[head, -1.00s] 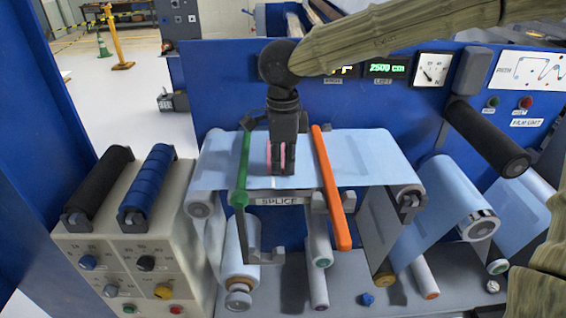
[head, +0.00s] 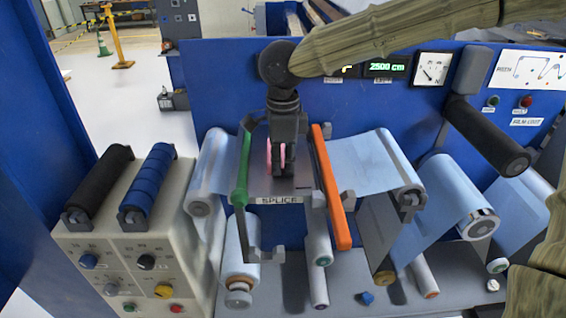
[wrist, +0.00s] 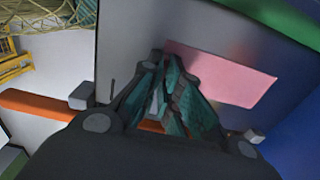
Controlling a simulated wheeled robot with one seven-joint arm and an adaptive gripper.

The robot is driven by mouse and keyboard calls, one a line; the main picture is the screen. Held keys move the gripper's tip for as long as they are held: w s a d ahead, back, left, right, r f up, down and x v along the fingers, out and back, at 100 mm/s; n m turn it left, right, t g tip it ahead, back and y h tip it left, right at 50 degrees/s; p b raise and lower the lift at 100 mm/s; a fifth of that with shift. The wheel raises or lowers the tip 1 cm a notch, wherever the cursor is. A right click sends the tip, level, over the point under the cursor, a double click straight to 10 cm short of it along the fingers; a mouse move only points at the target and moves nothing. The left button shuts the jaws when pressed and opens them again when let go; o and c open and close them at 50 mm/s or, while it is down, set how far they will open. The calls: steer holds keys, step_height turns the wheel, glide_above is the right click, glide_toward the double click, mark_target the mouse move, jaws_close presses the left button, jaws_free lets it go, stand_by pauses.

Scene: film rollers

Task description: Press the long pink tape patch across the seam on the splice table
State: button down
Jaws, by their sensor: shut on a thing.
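My gripper (head: 275,168) points down over the splice table (head: 300,184), between the green bar (head: 242,172) and the orange bar (head: 328,190). It is shut on the pink tape patch (wrist: 220,72). In the head view, small bits of pink (head: 268,151) show beside the dark fingers. In the wrist view the patch reaches out flat from the fingers over the grey plate; I cannot tell whether it touches the plate. The table looks bare grey between the bars. Blue film shows left of the green bar (head: 208,170) and right of the orange bar (head: 370,162). No seam line is visible.
The SPLICE label (head: 279,200) is on the table's front edge. A panel with knobs and black and blue rollers (head: 148,185) stands at left. A black roller (head: 487,137) juts out at right. The blue machine wall (head: 222,85) is close behind.

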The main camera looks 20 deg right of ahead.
steer(key=c, duration=1.6)
jaws_free()
steer(key=shift+s, duration=0.1)
steer(key=shift+o, duration=0.2)
steer(key=o, duration=0.6)
steer(key=shift+c, duration=0.2)
steer(key=shift+r, duration=0.1)
steer(key=shift+r+p, duration=2.3)
steer(key=shift+p, duration=0.6)
steer(key=shift+r, duration=1.1)
